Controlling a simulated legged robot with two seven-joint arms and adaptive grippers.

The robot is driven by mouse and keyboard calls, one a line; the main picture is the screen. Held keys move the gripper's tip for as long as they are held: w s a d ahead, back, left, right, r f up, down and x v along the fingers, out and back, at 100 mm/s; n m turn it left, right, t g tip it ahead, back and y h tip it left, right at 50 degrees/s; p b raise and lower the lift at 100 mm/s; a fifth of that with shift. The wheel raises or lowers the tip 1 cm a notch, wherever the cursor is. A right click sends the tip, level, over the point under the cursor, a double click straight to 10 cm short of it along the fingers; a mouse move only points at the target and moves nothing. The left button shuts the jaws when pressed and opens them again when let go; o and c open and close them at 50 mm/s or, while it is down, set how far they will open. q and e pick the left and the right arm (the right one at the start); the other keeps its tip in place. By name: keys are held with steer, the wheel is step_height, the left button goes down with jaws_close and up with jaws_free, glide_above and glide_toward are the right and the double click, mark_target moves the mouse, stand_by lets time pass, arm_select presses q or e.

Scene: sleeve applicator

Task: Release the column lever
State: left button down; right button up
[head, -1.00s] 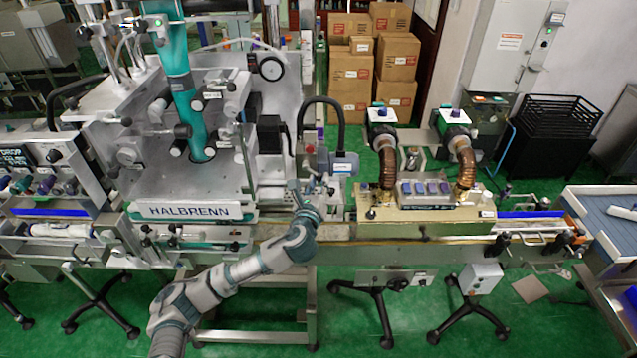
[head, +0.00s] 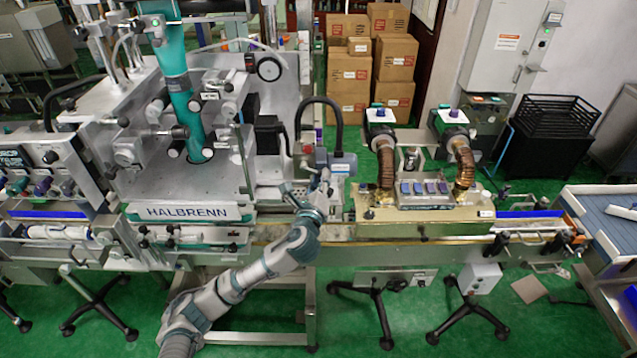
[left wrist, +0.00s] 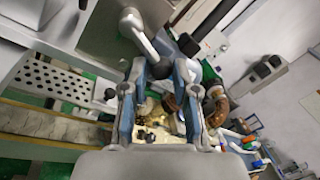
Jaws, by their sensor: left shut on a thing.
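My left gripper (head: 317,192) reaches up to the small column unit between the HALBRENN machine and the brass-coloured tunnel. In the left wrist view its two fingers (left wrist: 160,70) are closed around the lower end of a pale grey lever (left wrist: 139,32). The lever's rounded free end sticks out beyond the fingertips, up and to the left. In the head view the lever is too small, and too covered by the gripper, to make out clearly. A grey box-shaped head (head: 343,163) sits just above and right of the gripper. My right gripper is not in view.
The HALBRENN machine (head: 188,213) stands left of the gripper, with a teal tube (head: 178,75). A black bent cable guide (head: 334,106) rises behind the gripper. The brass-coloured tunnel (head: 400,214) with brown hoses stands to the right.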

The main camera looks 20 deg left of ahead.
arm_select(q)
steer(key=shift+d+r+n+t+y+b, duration=0.1)
steer(key=shift+r+n+t+y+b, duration=0.1)
steer(key=shift+r+n, duration=0.55)
steer(key=shift+r+n+t+y+b, duration=0.1)
steer(key=shift+r+n+y, duration=0.15)
steer(key=shift+n, duration=0.9)
steer(key=c, duration=0.9)
jaws_free()
steer(key=shift+f, duration=0.1)
steer(key=shift+f, duration=0.1)
steer(key=s, duration=0.4)
steer(key=s+f, duration=0.1)
steer(key=s, duration=0.2)
steer(key=s+d, duration=0.1)
steer(key=s, duration=0.3)
steer(key=shift+s+d+f, duration=0.1)
steer(key=shift+s+f, duration=0.15)
steer(key=shift+s, duration=0.1)
